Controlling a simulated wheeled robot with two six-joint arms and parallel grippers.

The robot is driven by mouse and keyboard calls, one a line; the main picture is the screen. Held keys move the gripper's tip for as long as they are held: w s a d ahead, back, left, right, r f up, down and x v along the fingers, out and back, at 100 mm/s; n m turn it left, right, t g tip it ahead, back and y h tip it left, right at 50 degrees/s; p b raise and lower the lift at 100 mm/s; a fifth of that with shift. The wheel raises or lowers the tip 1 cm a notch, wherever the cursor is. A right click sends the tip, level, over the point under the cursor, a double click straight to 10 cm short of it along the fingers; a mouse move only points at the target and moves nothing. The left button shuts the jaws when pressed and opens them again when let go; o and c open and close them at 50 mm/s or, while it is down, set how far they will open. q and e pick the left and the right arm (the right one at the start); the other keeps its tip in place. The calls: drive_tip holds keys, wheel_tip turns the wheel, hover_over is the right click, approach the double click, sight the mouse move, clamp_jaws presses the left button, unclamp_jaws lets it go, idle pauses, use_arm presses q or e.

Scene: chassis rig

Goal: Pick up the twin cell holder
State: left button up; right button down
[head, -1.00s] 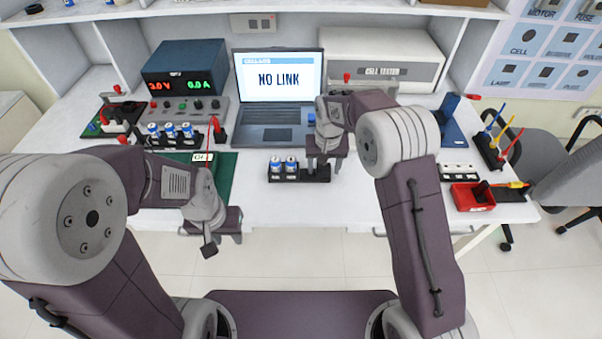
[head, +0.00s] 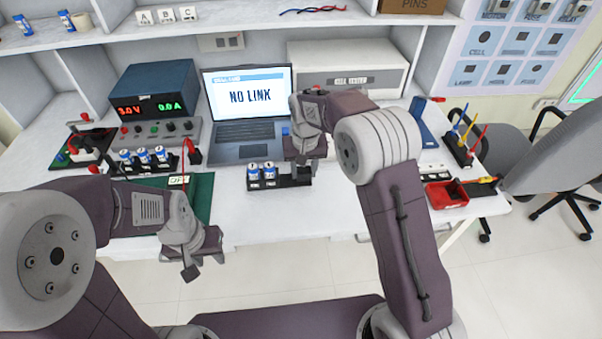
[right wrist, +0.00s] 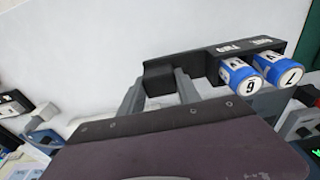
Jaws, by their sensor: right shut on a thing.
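The twin cell holder (head: 290,182) is a black strip on the white bench in front of the laptop, with two blue-and-white cells upright in its left part. My right gripper (head: 305,160) is at the holder's right end, shut on it. In the right wrist view, the grey fingers (right wrist: 158,88) meet the bare end of the black holder (right wrist: 208,63); the cells marked 6 (right wrist: 240,78) and 7 (right wrist: 280,70) stand clear of them. I cannot tell whether the holder is lifted. My left gripper (head: 192,262) hangs by the bench's front edge, apart from the holder; its opening is unclear.
A laptop (head: 245,95) reading NO LINK stands behind. A black rack with several cells (head: 145,160), a power supply (head: 155,88) and a green mat (head: 200,190) are on the left. A red tray (head: 445,194) is on the right. The bench front between is clear.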

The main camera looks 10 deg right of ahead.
sight(302, 180)
drive_tip(key=s+d+r, duration=0.6)
drive_tip(key=d, duration=0.2)
drive_tip(key=shift+s+d+r, duration=0.2)
drive_tip(key=shift+s, duration=0.15)
drive_tip(key=shift+w+a+f+p, duration=0.1)
drive_tip(key=shift+w+a+f, duration=1.05)
drive_tip(key=shift+a+f, duration=0.5)
drive_tip(key=shift+w+a+f+p, duration=0.1)
drive_tip(key=shift+w+a+f, duration=1.15)
drive_tip(key=shift+f, duration=0.65)
drive_tip(key=shift+w+a+f+p, duration=0.1)
drive_tip(key=shift+w+a+f, duration=1)
drive_tip(key=shift+a+f, duration=0.6)
drive_tip(key=shift+f, duration=0.35)
